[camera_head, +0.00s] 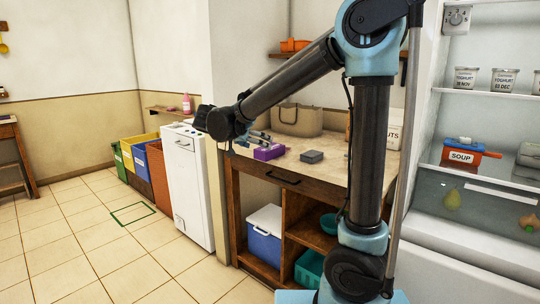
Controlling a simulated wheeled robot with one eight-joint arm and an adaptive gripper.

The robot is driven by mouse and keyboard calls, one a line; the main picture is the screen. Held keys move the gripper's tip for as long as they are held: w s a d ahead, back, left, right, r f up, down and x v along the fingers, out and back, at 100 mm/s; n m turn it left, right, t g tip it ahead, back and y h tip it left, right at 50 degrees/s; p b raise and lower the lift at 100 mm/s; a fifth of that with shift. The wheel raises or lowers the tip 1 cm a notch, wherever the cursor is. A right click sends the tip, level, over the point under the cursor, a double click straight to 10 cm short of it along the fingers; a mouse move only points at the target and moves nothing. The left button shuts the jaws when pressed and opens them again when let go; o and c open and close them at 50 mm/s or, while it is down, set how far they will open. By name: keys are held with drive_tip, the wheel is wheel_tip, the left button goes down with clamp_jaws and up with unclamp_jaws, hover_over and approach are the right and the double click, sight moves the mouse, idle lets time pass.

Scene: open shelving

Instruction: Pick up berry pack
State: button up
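A small purple pack (268,152) lies on the wooden counter, near its left end. It may be the berry pack, but I cannot read a label on it. My arm reaches left across the picture, and its dark wrist is above the counter's left end. My gripper (258,138) seems to show as small grey parts just behind and above the purple pack. It is too small to tell whether the fingers are open or shut, or whether they touch the pack.
A grey box (311,156) lies right of the purple pack. A beige basket (297,120) stands at the counter's back. A white appliance (187,185) and coloured bins (145,160) stand left. An open fridge (470,190) with a soup container (462,156) is right. The tiled floor at left is clear.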

sight(270, 152)
drive_tip(key=a+m+t, duration=0.1)
drive_tip(key=a+t, duration=0.1)
drive_tip(key=a, duration=0.5)
drive_tip(key=shift+d+r+x, duration=0.1)
drive_tip(key=shift+d+x, duration=0.05)
drive_tip(key=shift+x, duration=4.05)
drive_tip(key=shift+d+r+x, duration=0.1)
drive_tip(key=shift+d+x, duration=0.05)
drive_tip(key=shift+x, duration=4.05)
drive_tip(key=shift+s, duration=0.15)
drive_tip(key=c, duration=1.4)
